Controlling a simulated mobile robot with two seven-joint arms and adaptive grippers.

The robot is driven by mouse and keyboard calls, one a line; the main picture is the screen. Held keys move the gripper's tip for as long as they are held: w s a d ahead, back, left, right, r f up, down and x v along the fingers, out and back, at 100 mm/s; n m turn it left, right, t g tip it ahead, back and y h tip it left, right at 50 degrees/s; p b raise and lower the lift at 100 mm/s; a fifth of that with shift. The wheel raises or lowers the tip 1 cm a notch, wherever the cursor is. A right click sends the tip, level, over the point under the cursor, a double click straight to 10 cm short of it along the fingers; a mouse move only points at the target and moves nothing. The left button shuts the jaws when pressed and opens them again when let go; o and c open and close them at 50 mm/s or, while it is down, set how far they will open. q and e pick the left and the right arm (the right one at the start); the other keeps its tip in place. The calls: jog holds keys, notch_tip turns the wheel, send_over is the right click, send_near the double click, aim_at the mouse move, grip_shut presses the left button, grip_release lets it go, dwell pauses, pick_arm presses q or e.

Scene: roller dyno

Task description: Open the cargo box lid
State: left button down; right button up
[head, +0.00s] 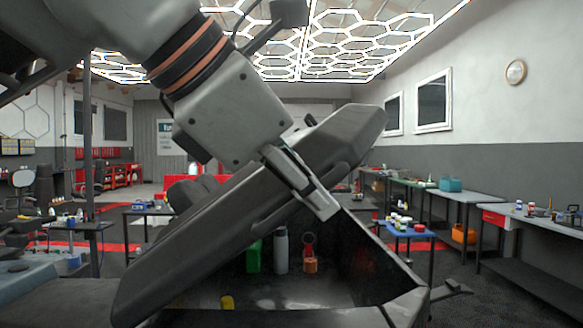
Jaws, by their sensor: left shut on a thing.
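The cargo box (375,260) stands low in the middle of the head view, its dark inside showing. Its dark grey lid (215,235) is raised and tilted, sloping from lower left to upper right across the picture. My left gripper (312,188) comes down from the upper left and is shut on the lid near its upper right part. Inside the box show a green container (253,257), a grey bottle (281,250), an orange object (310,264) and a yellow object (227,302). The lid hides part of the box's left side. My right gripper is out of view.
A blue-topped table (408,229) with small items stands right of the box. A long workbench (440,192) and another bench (545,222) line the right wall. Red cabinets (125,174) stand at the back left. Dark floor is free at right front.

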pick_arm(q)
jog(key=shift+d+f, duration=0.15)
jog(key=shift+f, duration=0.05)
dwell(0.3)
